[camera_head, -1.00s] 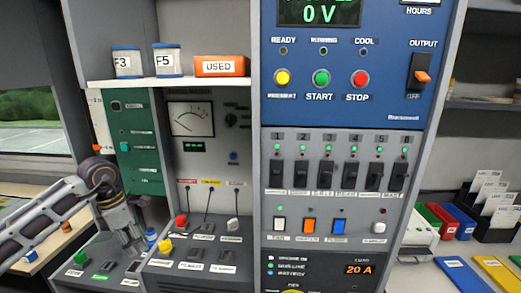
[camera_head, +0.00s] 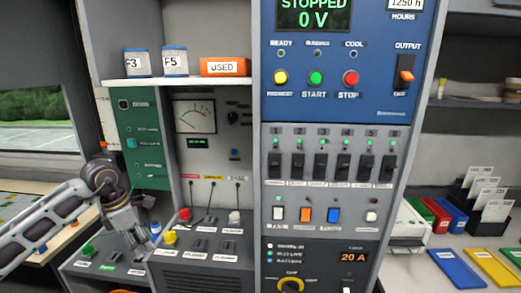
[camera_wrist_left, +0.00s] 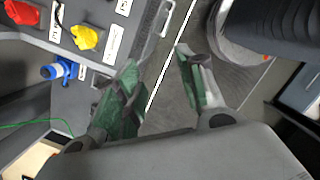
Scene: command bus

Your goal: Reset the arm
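My left arm comes in from the left in the camera_head view. Its gripper (camera_head: 136,238) hangs low beside the sloped grey console at lower left. In the left wrist view the two green-padded fingers (camera_wrist_left: 156,68) stand apart with nothing between them, so it is open. The fingers point toward the floor area beside the console, clear of the yellow knob (camera_wrist_left: 86,37) and the blue-and-white knob (camera_wrist_left: 60,71). My right gripper is not in view.
The control cabinet (camera_head: 325,132) stands in the centre, its display reading STOPPED, 0 V. A shelf (camera_head: 178,81) at left holds two labelled jars and an orange USED box (camera_head: 225,67). Coloured trays (camera_head: 459,268) and card holders lie on the right counter.

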